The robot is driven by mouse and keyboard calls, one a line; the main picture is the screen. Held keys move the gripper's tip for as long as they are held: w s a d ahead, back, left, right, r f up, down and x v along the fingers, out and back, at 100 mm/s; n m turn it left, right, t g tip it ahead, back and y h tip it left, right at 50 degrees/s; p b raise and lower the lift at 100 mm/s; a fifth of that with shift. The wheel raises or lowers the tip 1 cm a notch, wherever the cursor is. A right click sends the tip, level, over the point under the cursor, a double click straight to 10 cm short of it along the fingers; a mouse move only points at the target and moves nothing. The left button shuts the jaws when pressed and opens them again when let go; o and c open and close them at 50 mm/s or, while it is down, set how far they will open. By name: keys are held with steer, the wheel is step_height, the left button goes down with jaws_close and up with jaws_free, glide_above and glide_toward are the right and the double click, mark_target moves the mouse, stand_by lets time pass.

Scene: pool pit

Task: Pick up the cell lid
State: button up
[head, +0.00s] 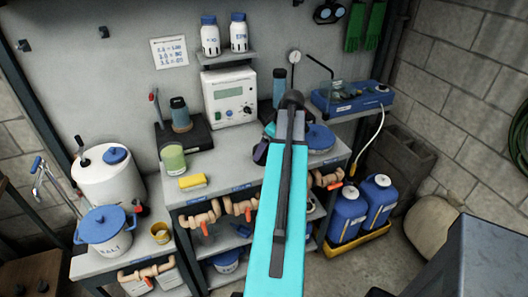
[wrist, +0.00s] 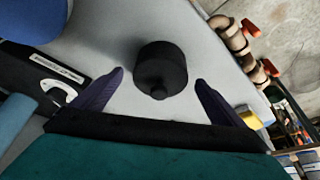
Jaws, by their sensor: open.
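A small black cylinder with a knob on its end, which looks like the cell lid (wrist: 163,67), is on the grey bench top in the wrist view. My gripper (wrist: 159,77) is open, with one dark purple finger on each side of the cylinder. Clear gaps show between the fingers and the cylinder, and nothing is held. Whether the fingertips are down at its height I cannot tell. In the head view my turquoise arm hides the cylinder and most of the gripper; only a bit of purple finger shows beside the arm.
A blue-topped round vessel (head: 320,138) stands right of my arm on the bench (head: 232,165). A white instrument box (head: 229,97) stands behind. A yellow sponge (head: 193,182) and a green-labelled jar (head: 173,158) are left. Pipes with orange valves (head: 240,207) run along the front edge.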

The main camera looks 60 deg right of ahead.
steer(key=shift+p+x, duration=0.5)
steer(key=shift+x, duration=1.15)
steer(key=c, duration=1.2)
steer(key=shift+o, duration=0.2)
steer(key=shift+r, duration=0.1)
steer(key=shift+r+b, duration=0.8)
steer(key=shift+r, duration=0.65)
steer(key=shift+s+a+r, duration=0.15)
steer(key=shift+s+r, duration=0.05)
steer(key=s+a+r+b, duration=0.1)
steer(key=s+a+b, duration=0.3)
steer(key=s, duration=1)
steer(key=shift+a+r, duration=0.3)
steer(key=shift+a, duration=0.8)
steer(key=shift+s, duration=0.1)
